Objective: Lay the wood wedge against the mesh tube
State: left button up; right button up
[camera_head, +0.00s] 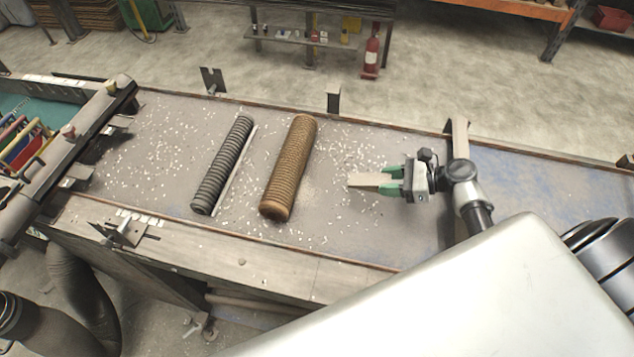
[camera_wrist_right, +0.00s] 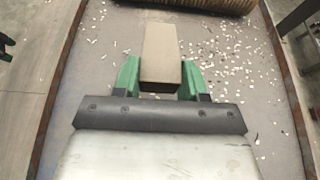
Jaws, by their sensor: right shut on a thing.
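The wood wedge (camera_head: 366,180) is a small tan block in my right gripper (camera_head: 391,181), which has green fingers. In the right wrist view the wedge (camera_wrist_right: 161,50) sits between both fingers (camera_wrist_right: 160,75) and sticks out past them. A brown ribbed tube (camera_head: 290,165) lies to the left of the wedge, with a clear gap between them. The brown tube also shows at the top of the wrist view (camera_wrist_right: 205,4). A dark grey ribbed tube (camera_head: 223,165) lies further left. I cannot tell for certain which is the mesh tube. My left gripper is out of view.
Both tubes lie on a grey conveyor belt (camera_head: 345,215) strewn with pale chips. A thin pale strip (camera_head: 236,165) lies along the grey tube. Small brackets (camera_head: 333,100) stand on the belt's far edge. A frame with coloured tools (camera_head: 22,145) is at the left end.

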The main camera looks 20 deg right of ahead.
jog(key=shift+w+f, duration=0.1)
jog(key=shift+w, duration=0.1)
jog(key=b, duration=0.5)
send_near(332, 194)
jog(key=w+a+r, duration=0.2)
jog(key=a, duration=0.1)
jog(key=shift+w+a+r, duration=0.1)
jog(key=shift+w+a, duration=0.15)
jog(key=shift+w, duration=0.05)
jog(key=shift+w+a, duration=0.3)
jog(key=shift+a, duration=0.15)
jog(key=w+a+f+b, duration=0.1)
jog(key=b, duration=0.1)
jog(key=w+a+f+b, duration=0.1)
jog(key=a+f+b, duration=0.1)
jog(key=shift+w, duration=0.15)
jog(key=shift+a+r, duration=0.1)
jog(key=o, duration=0.9)
